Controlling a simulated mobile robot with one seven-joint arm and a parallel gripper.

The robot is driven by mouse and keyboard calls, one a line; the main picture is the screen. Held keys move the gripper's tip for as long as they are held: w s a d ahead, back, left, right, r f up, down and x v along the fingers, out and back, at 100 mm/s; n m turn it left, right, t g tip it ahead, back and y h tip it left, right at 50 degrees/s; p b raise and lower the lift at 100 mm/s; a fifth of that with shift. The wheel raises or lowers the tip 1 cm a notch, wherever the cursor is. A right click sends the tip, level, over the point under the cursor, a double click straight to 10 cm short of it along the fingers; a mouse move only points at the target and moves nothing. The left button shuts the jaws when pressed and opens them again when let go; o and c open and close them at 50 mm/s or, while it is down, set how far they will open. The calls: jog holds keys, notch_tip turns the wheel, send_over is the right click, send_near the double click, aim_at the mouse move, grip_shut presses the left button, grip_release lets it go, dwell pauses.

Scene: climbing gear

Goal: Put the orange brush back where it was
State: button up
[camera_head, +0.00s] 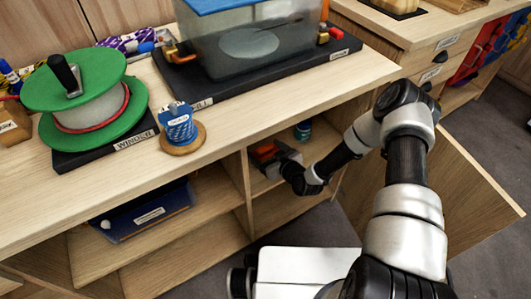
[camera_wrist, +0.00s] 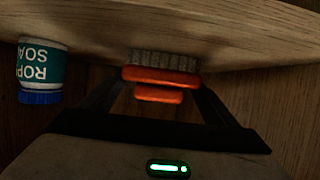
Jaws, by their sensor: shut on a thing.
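The orange brush (camera_wrist: 160,77) is between the fingers of my gripper (camera_wrist: 162,88) in the wrist view, which looks upside down. My gripper is shut on its orange body. Its grey bristles (camera_wrist: 165,57) face the wooden shelf board (camera_wrist: 240,45) and look to be at or very near it; I cannot tell whether they touch. In the head view, my gripper (camera_head: 272,152) reaches into the upper right compartment of the cabinet, with the orange of the brush (camera_head: 264,150) showing there. The brush is partly hidden by my gripper.
A rope soap bottle (camera_wrist: 40,70) stands beside the brush, also visible in the head view (camera_head: 303,130). An open cabinet door (camera_head: 450,195) is at right. A blue bin (camera_head: 150,212) sits on the left shelf. A winder (camera_head: 85,105) and tank (camera_head: 250,45) stand on the worktop.

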jog(key=o, duration=1.2)
jog(key=shift+c, duration=0.2)
jog(key=shift+s+d, duration=0.1)
jog(key=p+v, duration=0.3)
jog(key=v, duration=0.9)
